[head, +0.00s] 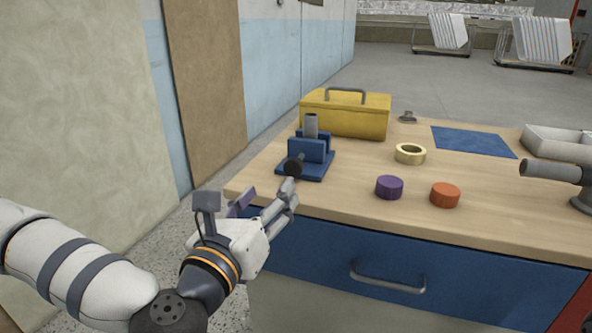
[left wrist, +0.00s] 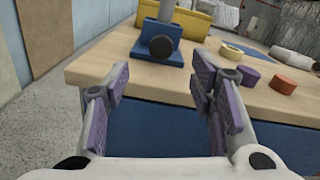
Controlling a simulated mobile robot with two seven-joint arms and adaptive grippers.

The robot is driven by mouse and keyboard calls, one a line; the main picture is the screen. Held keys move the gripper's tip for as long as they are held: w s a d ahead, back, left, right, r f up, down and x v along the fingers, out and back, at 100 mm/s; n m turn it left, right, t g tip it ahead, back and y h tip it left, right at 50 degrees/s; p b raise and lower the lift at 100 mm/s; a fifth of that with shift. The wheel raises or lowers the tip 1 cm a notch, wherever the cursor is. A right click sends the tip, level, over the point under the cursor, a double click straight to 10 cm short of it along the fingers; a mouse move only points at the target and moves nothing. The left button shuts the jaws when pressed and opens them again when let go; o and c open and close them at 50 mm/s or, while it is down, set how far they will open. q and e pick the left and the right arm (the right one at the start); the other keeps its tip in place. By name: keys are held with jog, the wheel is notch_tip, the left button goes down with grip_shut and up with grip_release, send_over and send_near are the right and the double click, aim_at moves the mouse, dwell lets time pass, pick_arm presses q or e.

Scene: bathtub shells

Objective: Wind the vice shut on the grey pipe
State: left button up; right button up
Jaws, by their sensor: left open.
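The blue vice (head: 308,153) stands near the left edge of the wooden bench, and it also shows in the left wrist view (left wrist: 158,35). The grey pipe (head: 311,125) stands upright between its jaws; I cannot tell whether the jaws touch it. A dark round handle (head: 293,167) faces me on the vice's front, and it shows in the left wrist view (left wrist: 161,47). My left gripper (head: 268,195) is open and empty, in front of the bench edge and short of the handle. In the left wrist view its fingers (left wrist: 160,85) stand wide apart with the handle beyond them.
The bench top (head: 340,195) is clear in front of the vice. A yellow toolbox (head: 345,115) stands behind it. A yellow tape ring (head: 410,154), purple disc (head: 389,187) and orange disc (head: 445,195) lie to the right. A blue drawer (head: 340,262) with a handle is below.

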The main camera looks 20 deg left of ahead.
aim_at(292, 167)
pick_arm(q)
jog(key=w+b, duration=0.1)
jog(key=w+f+b, duration=0.1)
jog(key=w, duration=0.1)
jog(key=shift+f, duration=0.1)
jog(key=w, duration=0.5)
jog(key=w+r, duration=0.1)
jog(key=w, duration=0.1)
jog(key=shift+w+d+p, duration=0.25)
jog(key=shift+w+p, duration=0.05)
jog(key=shift+w, duration=0.55)
jog(key=c, duration=1.2)
pick_arm(e)
jog(key=shift+s+f+g, duration=0.4)
jog(key=shift+s+f, duration=0.5)
jog(key=shift+f, duration=0.15)
